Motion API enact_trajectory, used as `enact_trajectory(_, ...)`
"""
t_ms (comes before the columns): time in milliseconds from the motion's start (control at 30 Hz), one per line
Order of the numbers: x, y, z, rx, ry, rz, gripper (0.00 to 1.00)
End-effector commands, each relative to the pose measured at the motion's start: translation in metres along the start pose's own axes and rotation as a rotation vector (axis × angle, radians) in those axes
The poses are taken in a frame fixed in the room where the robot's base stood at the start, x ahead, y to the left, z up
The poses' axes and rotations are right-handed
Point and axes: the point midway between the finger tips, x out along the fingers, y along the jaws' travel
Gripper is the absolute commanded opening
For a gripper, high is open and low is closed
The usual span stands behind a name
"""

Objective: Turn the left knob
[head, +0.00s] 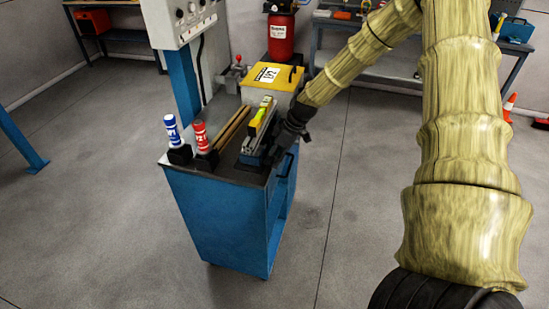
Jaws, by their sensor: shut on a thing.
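My gripper (275,152) is dark and reaches down from the right to the front right of the blue cart's top (234,157). It is shut at the near end of a grey-and-blue bench device (257,137), with a yellow-green level (261,115) on top. The exact part between the fingers is hidden, and I cannot make out a knob there. A white control box (176,22) with small dark round controls stands on a blue post, well away from my gripper. The box's upper part is cut off by the frame.
Blue (173,131) and red (200,137) marker-like cylinders stand in black holders at the cart's left front. Wooden strips (232,128) lie beside the device. A yellow-lidded box (272,79) and red tank (281,38) stand behind. The floor in front is clear.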

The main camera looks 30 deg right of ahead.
Motion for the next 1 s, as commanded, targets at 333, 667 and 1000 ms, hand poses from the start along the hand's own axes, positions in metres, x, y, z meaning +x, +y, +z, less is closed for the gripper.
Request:
enact_trajectory(333,-0.0003,0.0017,0.0009,0.038,0.009,-0.089,0.12)
enact_trajectory(667,-0.0009,0.002,0.0011,0.038,0.009,-0.089,0.45)
enact_trajectory(1000,-0.0007,0.0017,0.0008,0.038,0.009,-0.089,0.58)
